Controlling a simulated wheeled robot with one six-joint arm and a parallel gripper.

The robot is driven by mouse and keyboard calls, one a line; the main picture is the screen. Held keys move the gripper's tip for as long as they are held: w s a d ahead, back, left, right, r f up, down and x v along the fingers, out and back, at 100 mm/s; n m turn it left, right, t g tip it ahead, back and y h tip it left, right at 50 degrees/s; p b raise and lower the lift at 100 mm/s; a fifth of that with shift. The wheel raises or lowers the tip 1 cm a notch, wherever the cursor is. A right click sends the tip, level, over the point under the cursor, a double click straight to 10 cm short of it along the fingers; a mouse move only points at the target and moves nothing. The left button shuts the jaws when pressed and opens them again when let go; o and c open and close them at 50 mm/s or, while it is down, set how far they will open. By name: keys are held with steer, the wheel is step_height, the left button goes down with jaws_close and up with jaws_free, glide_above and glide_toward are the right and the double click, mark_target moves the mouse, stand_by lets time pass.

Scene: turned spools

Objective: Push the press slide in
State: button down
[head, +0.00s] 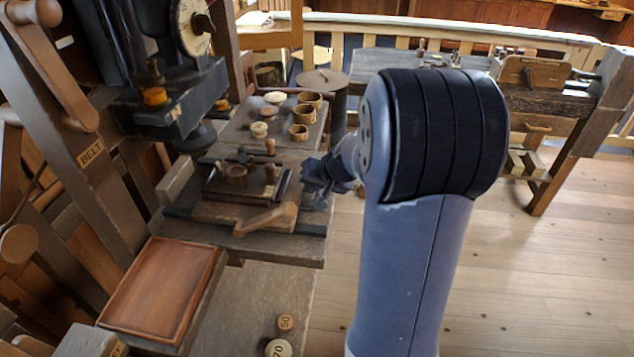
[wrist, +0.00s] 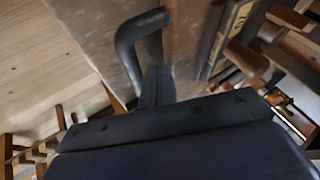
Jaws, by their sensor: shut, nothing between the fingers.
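The press slide (head: 222,212) is a wooden plate between dark rails on the bench under the dark press. A dark-edged tray with small turned wooden pieces sits on it. A pale wooden handle (head: 266,218) sticks out at its front. My gripper (head: 312,178) is shut and empty just right of the slide's tray. Whether it touches the tray cannot be told. In the wrist view my shut fingers (wrist: 155,86) show small beyond the dark gripper body. A dark bent bar (wrist: 138,45) stands beside them; the slide is not clearly seen there.
The press head (head: 165,105) with a dial stands over the slide's back left. An empty reddish wooden tray (head: 160,285) is in front left. Several wooden rings and discs lie on a board (head: 287,125) behind. Round numbered tokens (head: 278,348) lie at the front. Floor is open at right.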

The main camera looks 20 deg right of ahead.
mark_target(275, 181)
stand_by(0.3)
steer(key=w+a, duration=0.1)
steer(key=a, duration=0.1)
steer(key=w+a+p, duration=0.1)
steer(key=w+a, duration=0.1)
steer(key=a, duration=0.1)
steer(key=w+a, duration=0.2)
steer(key=shift+w+a, duration=0.15)
steer(key=shift+a, duration=0.25)
steer(key=shift+r, duration=0.1)
